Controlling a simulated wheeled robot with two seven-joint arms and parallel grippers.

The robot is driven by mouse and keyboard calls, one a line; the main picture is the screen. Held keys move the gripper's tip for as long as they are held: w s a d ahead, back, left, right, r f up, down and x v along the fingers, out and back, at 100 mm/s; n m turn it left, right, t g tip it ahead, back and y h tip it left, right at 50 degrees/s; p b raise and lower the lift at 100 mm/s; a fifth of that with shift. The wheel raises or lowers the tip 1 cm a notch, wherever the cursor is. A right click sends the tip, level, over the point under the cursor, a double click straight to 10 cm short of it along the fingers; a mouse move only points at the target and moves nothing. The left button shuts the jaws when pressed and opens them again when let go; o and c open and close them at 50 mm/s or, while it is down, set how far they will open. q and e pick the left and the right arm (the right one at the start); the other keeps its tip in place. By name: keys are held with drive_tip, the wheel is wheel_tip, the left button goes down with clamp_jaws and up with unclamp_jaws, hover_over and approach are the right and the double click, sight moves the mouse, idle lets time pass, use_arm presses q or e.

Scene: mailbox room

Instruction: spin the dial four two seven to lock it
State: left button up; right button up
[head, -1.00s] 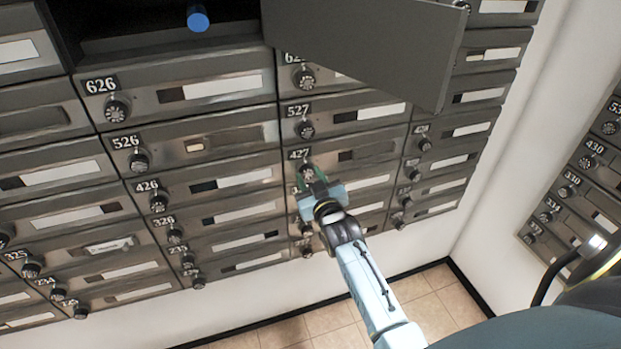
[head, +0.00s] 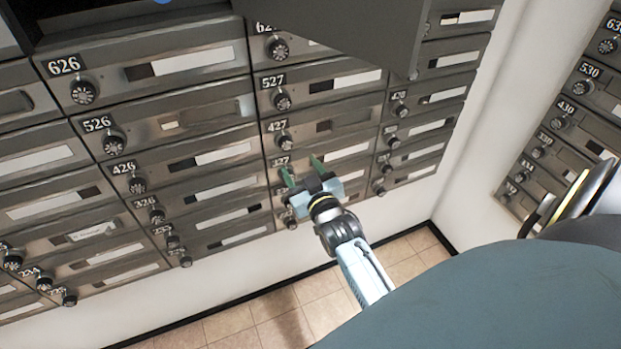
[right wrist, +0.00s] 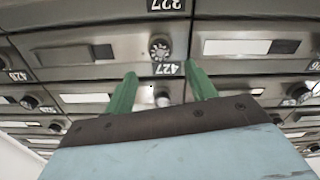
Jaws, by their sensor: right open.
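The dial of box 427 (head: 285,141) is a small dark round knob below its number plate, on a closed grey door. In the right wrist view the dial (right wrist: 159,48) appears upside down, just beyond and between the fingertips. My right gripper (head: 302,168) is open and empty, its two green fingers spread. In the head view the fingers are below and to the right of the dial, apart from it. The dial's exact setting is too small to read. My left gripper does not show.
A large grey door (head: 365,35) hangs open above box 427. Neighbouring dials include 527 (head: 282,101) above and 426 (head: 136,184) to the left. Another mailbox bank (head: 570,120) stands at the right wall. The tiled floor (head: 275,318) below is clear.

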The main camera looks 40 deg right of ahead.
drive_tip(key=v, duration=0.5)
drive_tip(key=shift+s+a, duration=0.15)
drive_tip(key=shift+s, duration=0.2)
drive_tip(key=s+a+f+n+g+y, duration=0.1)
drive_tip(key=s+a+f+g, duration=0.25)
drive_tip(key=f, duration=0.65)
drive_tip(key=s+a+f+g+y, duration=0.2)
drive_tip(key=s+f, duration=0.2)
drive_tip(key=f, duration=0.6)
drive_tip(key=s+a+f+n+g+y, duration=0.1)
drive_tip(key=s+a+f+g, duration=0.25)
drive_tip(key=f, duration=0.65)
drive_tip(key=s+d+f+g, duration=0.1)
drive_tip(key=s+f+g, duration=0.1)
drive_tip(key=s+f, duration=0.3)
drive_tip(key=s+d+f+g, duration=0.1)
drive_tip(key=s+f+g, duration=0.2)
drive_tip(key=s, duration=1)
drive_tip(key=s+d+f+n+g, duration=0.1)
drive_tip(key=s+f+g, duration=0.1)
drive_tip(key=s+f, duration=0.5)
drive_tip(key=s, duration=0.3)
drive_tip(key=shift+g, duration=0.3)
